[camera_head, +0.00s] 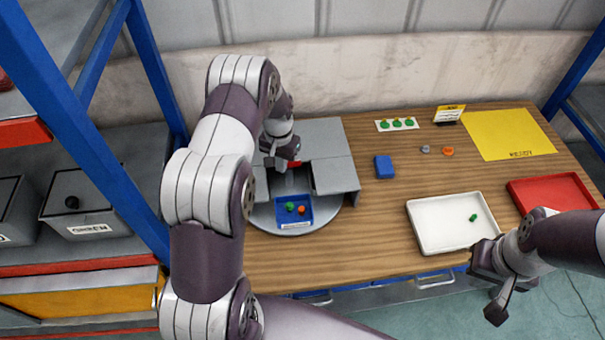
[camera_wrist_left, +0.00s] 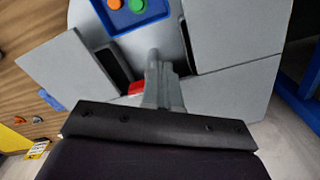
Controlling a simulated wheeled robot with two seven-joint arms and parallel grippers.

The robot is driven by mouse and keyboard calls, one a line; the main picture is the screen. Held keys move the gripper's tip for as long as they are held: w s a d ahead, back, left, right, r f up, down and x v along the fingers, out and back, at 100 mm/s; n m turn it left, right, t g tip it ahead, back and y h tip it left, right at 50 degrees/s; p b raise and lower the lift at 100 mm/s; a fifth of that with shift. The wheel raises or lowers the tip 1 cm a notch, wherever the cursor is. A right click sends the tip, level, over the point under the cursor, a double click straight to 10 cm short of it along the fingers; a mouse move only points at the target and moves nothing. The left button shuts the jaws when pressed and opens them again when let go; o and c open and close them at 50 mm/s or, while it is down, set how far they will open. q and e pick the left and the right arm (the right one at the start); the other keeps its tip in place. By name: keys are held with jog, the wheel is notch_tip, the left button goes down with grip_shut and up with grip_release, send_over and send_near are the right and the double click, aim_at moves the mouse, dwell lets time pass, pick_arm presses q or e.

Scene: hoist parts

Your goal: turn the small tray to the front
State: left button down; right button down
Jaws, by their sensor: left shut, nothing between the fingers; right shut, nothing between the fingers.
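The small blue tray (camera_head: 279,213) lies on the near part of the round grey turntable (camera_head: 258,221), on the side facing me. It holds a green piece (camera_head: 291,207) and an orange piece (camera_head: 302,210). The tray also shows at the top of the left wrist view (camera_wrist_left: 121,20). Grey covers (camera_head: 334,176) stand over the turntable, with a gap between them. My left gripper (camera_head: 284,163) is shut and empty above that gap, behind the tray. A small red part (camera_wrist_left: 136,88) shows beside its fingers (camera_wrist_left: 163,84). My right gripper (camera_head: 490,290) is shut and empty beyond the table's front edge.
A white tray (camera_head: 425,236) with a green piece and a red tray (camera_head: 540,190) are at the right. A blue block (camera_head: 384,166), small grey and orange parts, a strip with green pieces (camera_head: 397,124) and a yellow mat (camera_head: 510,130) lie further back.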

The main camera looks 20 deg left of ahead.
dwell(0.5)
jog(key=shift+f+b, duration=0.85)
jog(key=shift+b, duration=0.05)
